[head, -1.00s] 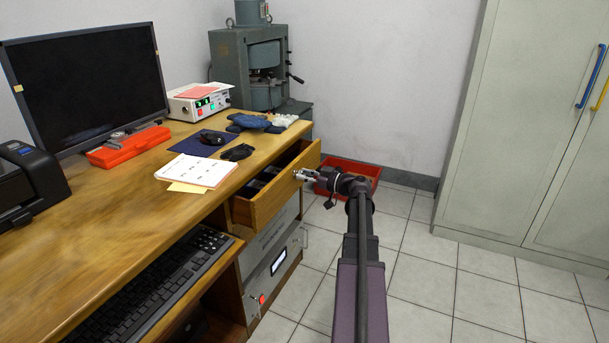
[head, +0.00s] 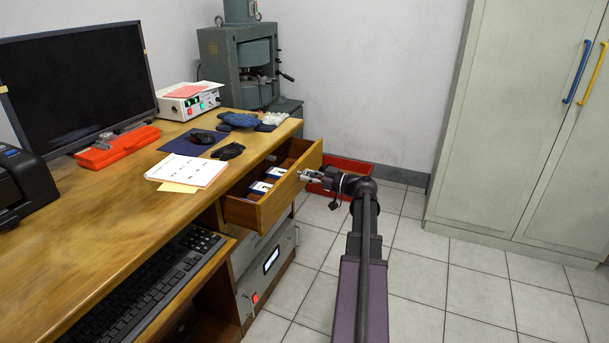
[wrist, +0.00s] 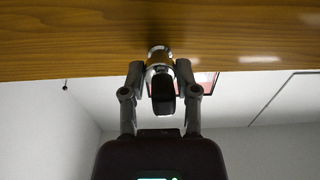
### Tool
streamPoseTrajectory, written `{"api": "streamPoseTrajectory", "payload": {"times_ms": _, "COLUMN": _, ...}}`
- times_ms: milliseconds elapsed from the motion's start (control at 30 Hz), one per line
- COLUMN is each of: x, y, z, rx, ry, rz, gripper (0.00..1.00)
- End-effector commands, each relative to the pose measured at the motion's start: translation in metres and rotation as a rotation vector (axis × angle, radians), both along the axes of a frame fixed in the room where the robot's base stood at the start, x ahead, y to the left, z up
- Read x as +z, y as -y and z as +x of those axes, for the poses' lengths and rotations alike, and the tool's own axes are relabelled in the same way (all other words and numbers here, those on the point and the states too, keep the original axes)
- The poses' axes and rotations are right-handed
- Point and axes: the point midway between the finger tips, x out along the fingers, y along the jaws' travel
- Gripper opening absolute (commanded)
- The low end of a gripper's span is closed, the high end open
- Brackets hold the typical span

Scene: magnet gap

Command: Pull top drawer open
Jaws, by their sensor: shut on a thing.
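The top drawer (head: 273,201) is a wooden drawer under the right end of the desk. It stands well out from the desk, and small blue and white boxes (head: 262,187) show inside it. My gripper (head: 304,175) is at the drawer's front panel. In the wrist view, its two fingers (wrist: 160,75) are shut on a round metal knob (wrist: 159,53) on the wooden drawer front (wrist: 80,45). The fingers hide part of the knob.
The wooden desk (head: 110,220) holds a monitor, papers and gloves. A grey instrument (head: 268,262) sits below the drawer. A red bin (head: 345,165) is on the floor behind my gripper. The tiled floor to the right is clear up to the pale cabinet (head: 520,130).

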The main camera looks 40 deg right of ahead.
Motion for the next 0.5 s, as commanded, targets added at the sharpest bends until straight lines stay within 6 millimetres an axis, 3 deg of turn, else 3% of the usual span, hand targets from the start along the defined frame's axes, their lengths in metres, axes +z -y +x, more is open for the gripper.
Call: {"api": "streamPoseTrajectory", "payload": {"times_ms": 500, "x": 0.001, "y": 0.014, "z": -0.027, "rx": -0.007, "ry": 0.001, "rz": 0.002, "gripper": 0.00}}
